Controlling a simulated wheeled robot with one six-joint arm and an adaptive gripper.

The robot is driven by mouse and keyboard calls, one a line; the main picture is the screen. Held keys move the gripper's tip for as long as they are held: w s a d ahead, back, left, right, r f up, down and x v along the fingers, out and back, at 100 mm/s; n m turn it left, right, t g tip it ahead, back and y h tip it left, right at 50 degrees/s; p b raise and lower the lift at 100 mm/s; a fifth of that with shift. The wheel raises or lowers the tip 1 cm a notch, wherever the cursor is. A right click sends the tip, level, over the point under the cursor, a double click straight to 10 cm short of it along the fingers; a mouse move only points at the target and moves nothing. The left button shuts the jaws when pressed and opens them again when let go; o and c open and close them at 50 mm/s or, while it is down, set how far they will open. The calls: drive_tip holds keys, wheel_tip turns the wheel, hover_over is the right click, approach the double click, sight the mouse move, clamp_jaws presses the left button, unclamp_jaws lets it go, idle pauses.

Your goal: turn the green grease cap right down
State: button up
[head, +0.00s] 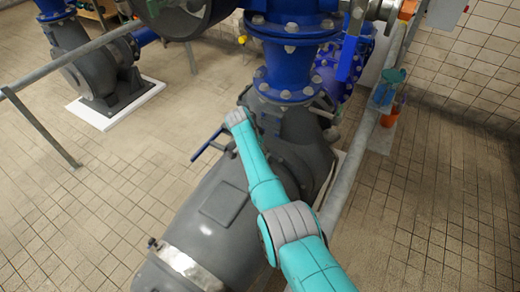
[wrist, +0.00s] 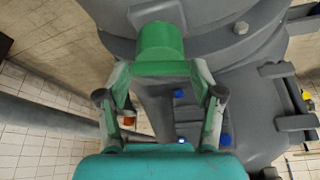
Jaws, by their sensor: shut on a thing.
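The green grease cap (wrist: 160,41) shows at the top middle of the wrist view, against the grey pump housing (wrist: 215,30). My gripper (wrist: 160,68) is shut on the cap, with its fingers coming in from below in that view. The fingers partly cover the cap's near end, and its thread and any gap at its seat cannot be made out. In the head view my arm reaches over the grey pump, and the cap and my fingertips are hidden there.
A blue flanged pipe (head: 287,70) rises just beyond my wrist. A grey rail (head: 365,125) runs along the pump's right side. An orange pot (head: 391,115) stands beside the rail. The tiled floor at left (head: 80,230) is clear.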

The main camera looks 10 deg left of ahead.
drive_tip(key=shift+m, duration=0.4)
drive_tip(key=o, duration=1.1)
drive_tip(key=shift+o, duration=0.2)
drive_tip(key=v, duration=1.2)
drive_tip(key=shift+a, duration=0.15)
